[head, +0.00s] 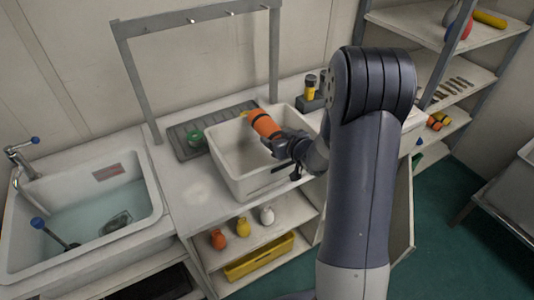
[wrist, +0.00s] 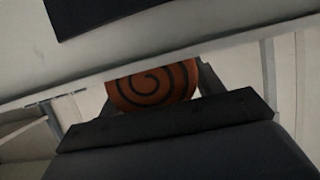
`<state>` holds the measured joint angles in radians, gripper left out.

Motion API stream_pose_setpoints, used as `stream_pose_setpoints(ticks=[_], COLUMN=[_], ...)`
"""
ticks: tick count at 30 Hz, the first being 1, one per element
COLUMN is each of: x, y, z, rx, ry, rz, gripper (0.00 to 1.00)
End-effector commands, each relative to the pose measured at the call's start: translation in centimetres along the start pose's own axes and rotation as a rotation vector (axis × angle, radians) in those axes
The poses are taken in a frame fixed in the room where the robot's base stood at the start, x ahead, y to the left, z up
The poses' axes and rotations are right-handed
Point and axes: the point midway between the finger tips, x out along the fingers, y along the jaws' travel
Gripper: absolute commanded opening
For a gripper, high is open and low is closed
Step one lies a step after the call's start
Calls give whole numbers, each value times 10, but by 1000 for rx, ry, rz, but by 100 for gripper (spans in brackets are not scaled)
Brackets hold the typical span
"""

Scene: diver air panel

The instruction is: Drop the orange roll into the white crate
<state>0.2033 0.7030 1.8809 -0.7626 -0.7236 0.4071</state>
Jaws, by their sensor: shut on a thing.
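The orange roll (head: 265,125) has dark bands and is held by my gripper (head: 278,141) over the white crate (head: 232,168). In the wrist view the roll's round end, with a dark spiral, shows (wrist: 152,88) between the fingers of my gripper (wrist: 155,95). My gripper is shut on the roll. The crate stands on the counter, open at the top. The roll appears above the crate's opening, toward its back right; its exact height over the rim is hard to tell. Part of the crate's right side is hidden by my arm.
A grey frame (head: 140,80) rises at the back. A sink (head: 85,215) with water is at left. Dark bottles (head: 310,88) stand right of the crate, close to my arm.

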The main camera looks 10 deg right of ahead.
Motion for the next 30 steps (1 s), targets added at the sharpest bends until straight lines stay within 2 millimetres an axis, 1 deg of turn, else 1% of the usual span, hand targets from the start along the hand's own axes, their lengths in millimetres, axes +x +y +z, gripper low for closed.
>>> stream_pose_setpoints(ticks=[1, 10, 17, 20, 23, 30], x=[0, 0, -1, -5, -16, -58], y=[0, 0, 0, 0, 1, 1], z=[-1, 0, 1, 0, 0, 0], rx=[0, 0, 1, 1, 0, 0], ry=[2, 1, -2, -1, 0, 1], rz=[0, 0, 0, 1, 2, 4], gripper=[64, 88, 88, 88, 88, 88])
